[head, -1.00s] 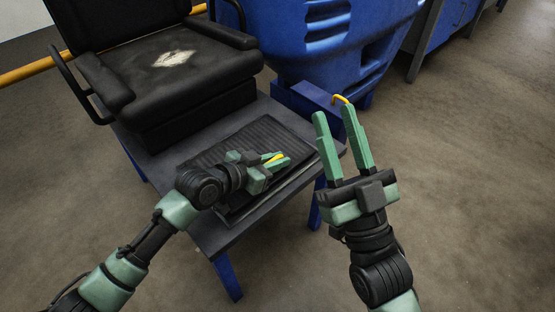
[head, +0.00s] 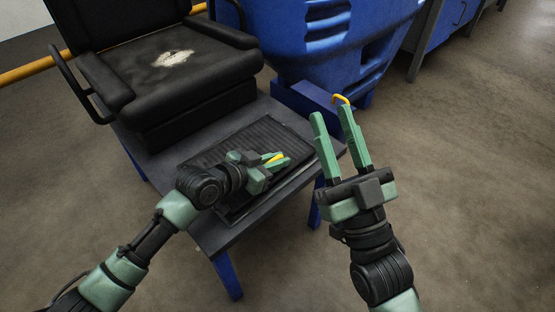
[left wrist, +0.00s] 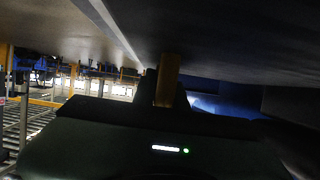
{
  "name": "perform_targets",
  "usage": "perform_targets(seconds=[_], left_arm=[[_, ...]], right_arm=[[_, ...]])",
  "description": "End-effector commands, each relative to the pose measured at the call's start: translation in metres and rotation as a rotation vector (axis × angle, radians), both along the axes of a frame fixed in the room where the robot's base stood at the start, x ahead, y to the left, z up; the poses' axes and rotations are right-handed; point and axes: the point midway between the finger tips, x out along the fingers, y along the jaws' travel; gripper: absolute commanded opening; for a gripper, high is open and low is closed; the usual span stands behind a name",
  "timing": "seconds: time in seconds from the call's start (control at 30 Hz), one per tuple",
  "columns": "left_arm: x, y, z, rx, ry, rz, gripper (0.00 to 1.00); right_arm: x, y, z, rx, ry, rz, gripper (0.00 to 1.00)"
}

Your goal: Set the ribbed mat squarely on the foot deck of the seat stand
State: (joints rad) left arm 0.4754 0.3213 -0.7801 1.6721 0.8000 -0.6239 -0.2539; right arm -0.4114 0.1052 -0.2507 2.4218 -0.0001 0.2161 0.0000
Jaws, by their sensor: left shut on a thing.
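The ribbed mat (head: 264,134) is a dark rectangle over the front part of the seat stand's dark foot deck (head: 160,166). Its edges look roughly in line with the deck, but my arm covers part of it. I cannot tell whether it rests flat or is slightly raised. My left gripper (head: 274,162) is shut on the mat near its front side. The left wrist view shows a dark surface close above the gripper (left wrist: 167,80). My right gripper (head: 331,113) is open and empty, right of the deck.
The black padded seat (head: 165,62) with armrests stands behind the mat. A large blue bin (head: 315,35) is behind the deck to the right. The stand has blue legs (head: 228,275). A yellow rail (head: 25,74) runs at the left. Floor at the right is clear.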

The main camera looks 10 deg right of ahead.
Motion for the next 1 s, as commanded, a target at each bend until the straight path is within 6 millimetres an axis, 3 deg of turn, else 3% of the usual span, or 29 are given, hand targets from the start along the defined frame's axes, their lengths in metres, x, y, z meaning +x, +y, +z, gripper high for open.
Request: perform_targets(seconds=[1.0], left_arm=[[0.0006,-0.0003,-0.0021,-0.003,-0.005,0.000,0.00]], right_arm=[[-0.0061,-0.0010,0.0057,0.012,-0.041,0.002,0.33]])
